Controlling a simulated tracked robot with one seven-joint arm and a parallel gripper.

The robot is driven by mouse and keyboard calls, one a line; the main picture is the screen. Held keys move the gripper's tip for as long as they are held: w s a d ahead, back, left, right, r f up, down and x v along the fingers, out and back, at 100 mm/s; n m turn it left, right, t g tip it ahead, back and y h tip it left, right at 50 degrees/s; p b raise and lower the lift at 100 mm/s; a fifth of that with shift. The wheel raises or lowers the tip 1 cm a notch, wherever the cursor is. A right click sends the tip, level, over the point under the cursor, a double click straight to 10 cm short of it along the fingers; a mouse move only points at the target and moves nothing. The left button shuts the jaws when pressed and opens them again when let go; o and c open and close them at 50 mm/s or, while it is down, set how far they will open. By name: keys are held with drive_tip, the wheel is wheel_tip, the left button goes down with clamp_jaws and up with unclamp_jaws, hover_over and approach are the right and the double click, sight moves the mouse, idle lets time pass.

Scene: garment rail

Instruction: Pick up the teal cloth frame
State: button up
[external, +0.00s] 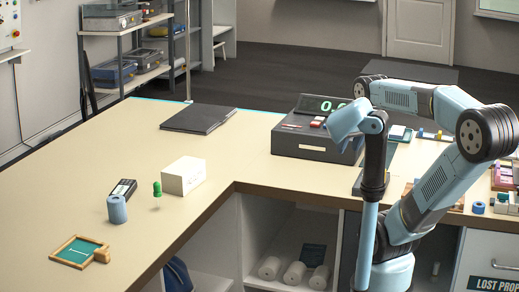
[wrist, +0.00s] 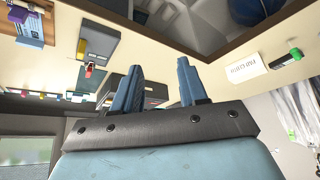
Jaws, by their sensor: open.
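The teal cloth frame (external: 80,251) lies flat on the counter at the lower left in the external view. It is a small wooden frame around teal cloth, with a light wooden block at its right corner. It does not show in the wrist view. My gripper (wrist: 160,77) is open and empty in the wrist view, its two blue fingers apart. In the external view the end of my arm is raised near the till, far to the right of the frame, and its fingers are not clear.
A blue cylinder (external: 117,209), a dark device (external: 124,188), a green pin-like object (external: 157,190) and a white box (external: 183,176) stand behind the frame. A black folder (external: 198,118) and the till (external: 312,142) are farther back. The counter left of the box is mostly clear.

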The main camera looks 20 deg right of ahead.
drive_tip(key=shift+o, duration=0.4)
drive_tip(key=o, duration=0.6)
drive_tip(key=shift+w, duration=0.1)
